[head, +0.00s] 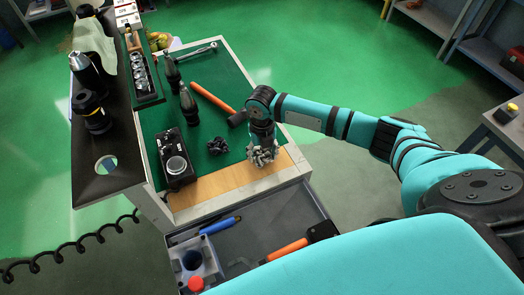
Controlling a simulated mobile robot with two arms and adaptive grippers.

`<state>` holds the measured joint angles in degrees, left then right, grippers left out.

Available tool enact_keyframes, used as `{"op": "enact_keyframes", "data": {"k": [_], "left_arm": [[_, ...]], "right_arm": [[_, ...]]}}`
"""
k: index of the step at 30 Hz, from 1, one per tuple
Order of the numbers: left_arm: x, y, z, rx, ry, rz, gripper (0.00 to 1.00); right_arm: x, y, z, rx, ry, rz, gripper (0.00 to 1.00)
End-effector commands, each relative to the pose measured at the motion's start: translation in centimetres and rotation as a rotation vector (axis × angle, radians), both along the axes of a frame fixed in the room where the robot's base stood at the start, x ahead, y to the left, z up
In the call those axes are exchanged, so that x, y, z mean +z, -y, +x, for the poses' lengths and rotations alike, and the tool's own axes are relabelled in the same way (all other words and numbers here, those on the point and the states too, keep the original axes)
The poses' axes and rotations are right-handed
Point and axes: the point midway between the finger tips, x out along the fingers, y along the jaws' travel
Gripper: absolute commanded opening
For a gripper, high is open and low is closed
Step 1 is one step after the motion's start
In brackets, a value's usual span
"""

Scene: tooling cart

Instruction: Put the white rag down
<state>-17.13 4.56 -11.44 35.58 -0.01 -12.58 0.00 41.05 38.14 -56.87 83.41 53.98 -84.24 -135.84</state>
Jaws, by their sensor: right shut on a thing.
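My right gripper (262,153) points down over the near end of the cart top, beside the wooden strip. It is shut on a small, lumpy grey-white thing, mostly hidden by the fingers. I cannot tell whether this is the white rag or whether it touches the surface. A pale, whitish cloth (103,44) hangs over dark tool holders on the black shelf at the upper left, away from this gripper. My left gripper is not in view.
A dark crumpled clump (217,145) lies left of my right gripper on the green mat (212,115). An orange-handled hammer (212,98) and a black gauge box (175,160) are close. The open drawer (285,215) below holds tools. Some mat is clear.

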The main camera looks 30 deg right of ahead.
Motion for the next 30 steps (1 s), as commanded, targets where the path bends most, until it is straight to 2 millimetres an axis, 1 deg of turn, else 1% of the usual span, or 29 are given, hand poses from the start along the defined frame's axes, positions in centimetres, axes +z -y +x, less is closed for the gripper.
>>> {"op": "enact_keyframes", "data": {"k": [16, 30], "left_arm": [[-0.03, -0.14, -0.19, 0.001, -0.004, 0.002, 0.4], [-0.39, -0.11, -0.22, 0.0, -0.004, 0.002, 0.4]], "right_arm": [[-0.01, -0.03, 0.0, 0.0, 0.0, 0.0, 0.29], [-0.72, -0.02, -0.01, 0.0, 0.0, 0.0, 0.29]]}}
